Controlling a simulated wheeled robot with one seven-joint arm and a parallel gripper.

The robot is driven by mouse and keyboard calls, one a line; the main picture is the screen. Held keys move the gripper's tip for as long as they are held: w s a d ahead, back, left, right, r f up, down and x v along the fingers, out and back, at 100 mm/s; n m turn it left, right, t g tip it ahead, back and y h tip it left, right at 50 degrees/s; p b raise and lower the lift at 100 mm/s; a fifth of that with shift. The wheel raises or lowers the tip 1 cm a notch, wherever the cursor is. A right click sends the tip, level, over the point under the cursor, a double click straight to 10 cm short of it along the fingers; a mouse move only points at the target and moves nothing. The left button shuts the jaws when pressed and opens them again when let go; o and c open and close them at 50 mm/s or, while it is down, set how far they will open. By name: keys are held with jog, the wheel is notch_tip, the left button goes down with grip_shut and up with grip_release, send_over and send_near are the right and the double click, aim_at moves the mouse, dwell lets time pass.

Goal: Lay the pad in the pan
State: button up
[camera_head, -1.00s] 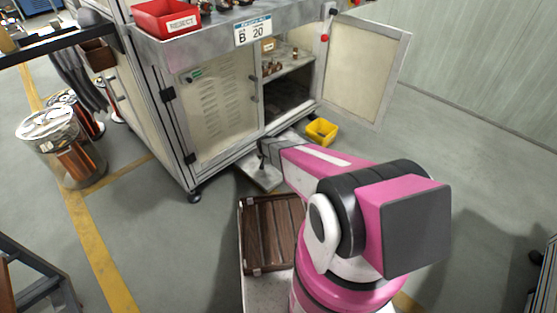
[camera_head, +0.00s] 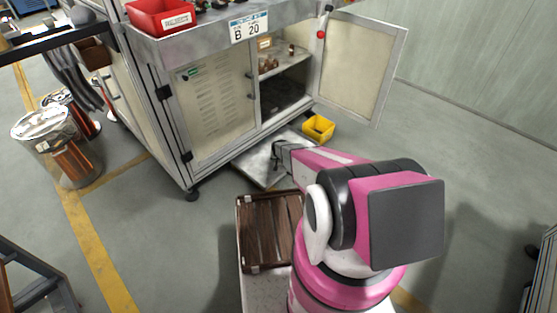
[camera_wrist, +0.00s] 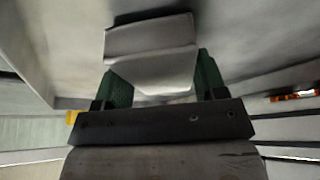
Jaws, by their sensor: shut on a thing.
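The pan (camera_head: 250,169) is a shallow grey metal tray on the floor, partly under the front of the cabinet. My gripper (camera_head: 281,156) is over the pan in the head view, with my arm covering part of it. In the wrist view my gripper (camera_wrist: 158,78) has its green fingers closed on a light grey, creased pad (camera_wrist: 150,60). The grey inside of the pan (camera_wrist: 60,40) fills much of the background there. The pad is hidden in the head view. I cannot tell whether the pad touches the pan.
The cabinet (camera_head: 215,110) stands behind the pan, with its right door (camera_head: 358,70) open. A yellow bin (camera_head: 319,128) is on the floor right of the pan. A brown slatted crate (camera_head: 262,228) is close in front.

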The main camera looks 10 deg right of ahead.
jog(key=shift+f, duration=0.25)
jog(key=shift+f, duration=0.4)
